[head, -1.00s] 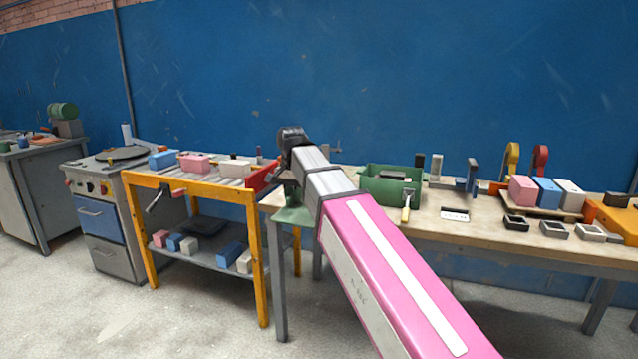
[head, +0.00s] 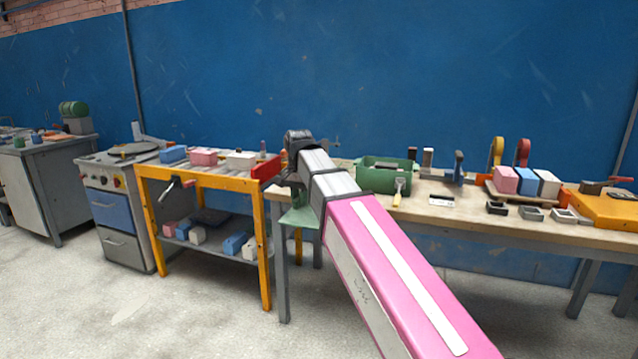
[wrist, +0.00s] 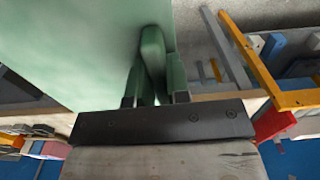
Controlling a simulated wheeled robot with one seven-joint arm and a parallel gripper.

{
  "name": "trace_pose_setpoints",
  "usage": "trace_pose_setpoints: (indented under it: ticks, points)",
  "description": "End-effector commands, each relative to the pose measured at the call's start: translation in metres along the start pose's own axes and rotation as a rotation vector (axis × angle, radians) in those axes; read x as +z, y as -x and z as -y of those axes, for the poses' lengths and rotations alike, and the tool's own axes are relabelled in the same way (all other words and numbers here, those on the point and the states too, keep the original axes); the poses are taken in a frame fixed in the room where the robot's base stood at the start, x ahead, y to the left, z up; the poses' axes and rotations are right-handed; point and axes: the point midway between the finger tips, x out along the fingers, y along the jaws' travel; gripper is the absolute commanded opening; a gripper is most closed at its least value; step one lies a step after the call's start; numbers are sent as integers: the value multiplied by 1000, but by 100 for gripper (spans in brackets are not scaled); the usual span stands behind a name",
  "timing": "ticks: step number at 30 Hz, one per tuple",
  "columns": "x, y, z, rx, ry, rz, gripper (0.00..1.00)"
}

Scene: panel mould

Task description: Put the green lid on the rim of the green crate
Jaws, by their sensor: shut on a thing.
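The green lid (wrist: 70,45) fills the upper left of the wrist view as a flat pale green panel. My gripper (wrist: 156,85) is shut on a green grip piece of the lid. In the head view the lid (head: 300,218) shows below my wrist, by the left end of the long bench, partly hidden by my arm. The green crate (head: 385,181) stands on that bench just right of my wrist, its top open. The lid is apart from the crate. My fingers are hidden in the head view.
The long wooden bench (head: 425,212) also carries a pale-handled tool (head: 398,192) against the crate's front, upright blocks behind, and coloured blocks (head: 527,182) further right. An orange-framed table (head: 262,215) stands close on the left. The floor (head: 130,310) in front is clear.

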Motion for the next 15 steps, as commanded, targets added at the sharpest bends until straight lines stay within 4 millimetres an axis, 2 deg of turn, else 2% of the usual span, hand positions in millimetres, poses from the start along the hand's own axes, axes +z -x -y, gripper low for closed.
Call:
trace_pose_setpoints:
  ticks: [11,15]
  points:
    - [-24,-26,-49,1,64,0,0]
    - [-36,-42,-82,1,104,0,0]
